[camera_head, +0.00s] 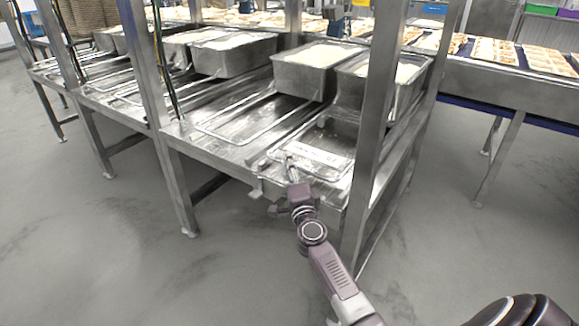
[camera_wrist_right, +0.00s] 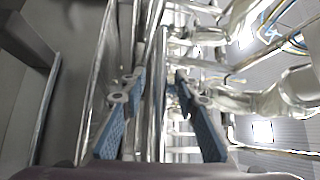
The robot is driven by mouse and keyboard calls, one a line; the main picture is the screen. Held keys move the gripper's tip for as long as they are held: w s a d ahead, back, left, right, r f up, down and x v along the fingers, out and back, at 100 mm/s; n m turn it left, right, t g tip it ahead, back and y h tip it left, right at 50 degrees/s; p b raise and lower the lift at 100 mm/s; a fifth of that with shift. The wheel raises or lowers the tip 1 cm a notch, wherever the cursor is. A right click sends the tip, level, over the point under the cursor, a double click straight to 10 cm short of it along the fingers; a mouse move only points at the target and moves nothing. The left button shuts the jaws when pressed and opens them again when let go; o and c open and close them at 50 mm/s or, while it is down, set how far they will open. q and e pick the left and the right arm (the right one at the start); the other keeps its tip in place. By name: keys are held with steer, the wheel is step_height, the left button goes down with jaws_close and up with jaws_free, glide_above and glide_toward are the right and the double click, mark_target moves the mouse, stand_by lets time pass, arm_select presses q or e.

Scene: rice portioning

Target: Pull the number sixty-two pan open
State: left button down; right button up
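A shallow metal pan or tray with a wire-like rim (camera_head: 262,165) lies at the front right end of the steel bench; a pale label strip (camera_head: 318,155) is on it. I cannot read a number sixty-two anywhere. My right gripper (camera_head: 291,166) reaches up from below to the front edge of this pan. In the right wrist view its two blue-padded fingers (camera_wrist_right: 160,76) stand apart, with a thin upright-looking metal bar (camera_wrist_right: 160,110) between them. Gaps show on both sides of the bar, so the fingers do not look closed on it. My left gripper is not in view.
Deep metal bins of white rice (camera_head: 317,56) stand behind, on the bench (camera_head: 215,146). A steel post (camera_head: 372,130) rises just right of my right gripper. A conveyor with trays (camera_head: 530,76) is at the right. The grey floor (camera_head: 90,250) in front is clear.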

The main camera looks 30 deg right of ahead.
jaws_close()
stand_by(0.5)
